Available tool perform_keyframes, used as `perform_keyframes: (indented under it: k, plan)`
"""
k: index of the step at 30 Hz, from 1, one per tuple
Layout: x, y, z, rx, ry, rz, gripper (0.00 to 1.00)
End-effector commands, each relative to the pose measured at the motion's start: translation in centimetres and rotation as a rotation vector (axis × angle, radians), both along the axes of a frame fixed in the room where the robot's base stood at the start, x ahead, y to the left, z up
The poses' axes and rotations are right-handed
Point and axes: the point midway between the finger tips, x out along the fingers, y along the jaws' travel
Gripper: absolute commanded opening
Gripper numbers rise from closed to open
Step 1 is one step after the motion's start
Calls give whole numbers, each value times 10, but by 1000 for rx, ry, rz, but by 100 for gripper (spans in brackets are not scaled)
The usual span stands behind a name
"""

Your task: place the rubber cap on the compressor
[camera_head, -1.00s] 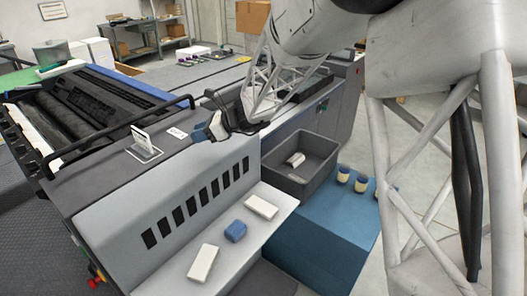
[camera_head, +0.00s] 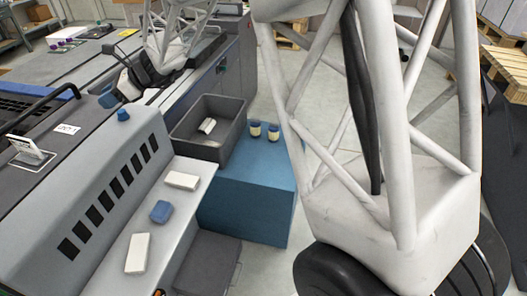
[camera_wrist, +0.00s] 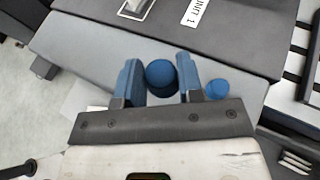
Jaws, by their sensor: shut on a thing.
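My gripper (camera_wrist: 160,82) has blue fingers on either side of a round blue rubber cap (camera_wrist: 159,74) and is shut on it, above the grey machine housing. In the head view my gripper (camera_head: 107,97) is at the housing's far end, and the held cap cannot be made out. A second small round blue cap (camera_wrist: 216,89) lies on the housing, right of the fingers in the wrist view. It also shows in the head view (camera_head: 123,115). I cannot tell for certain which unit is the compressor; a blue box-shaped cabinet (camera_head: 250,200) stands at centre.
A dark grey bin (camera_head: 228,140) holds a white block (camera_head: 207,125). Two yellow-and-blue jars (camera_head: 264,131) stand on the blue cabinet. A card stand (camera_head: 28,150) is at left.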

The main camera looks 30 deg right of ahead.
Motion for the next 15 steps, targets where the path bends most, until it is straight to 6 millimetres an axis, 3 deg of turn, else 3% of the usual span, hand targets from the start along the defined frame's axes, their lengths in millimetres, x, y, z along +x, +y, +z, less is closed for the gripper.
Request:
perform_keyframes:
  k: [15]
  plan:
    - [8, -128, 1, -1, -4, -140, 12]
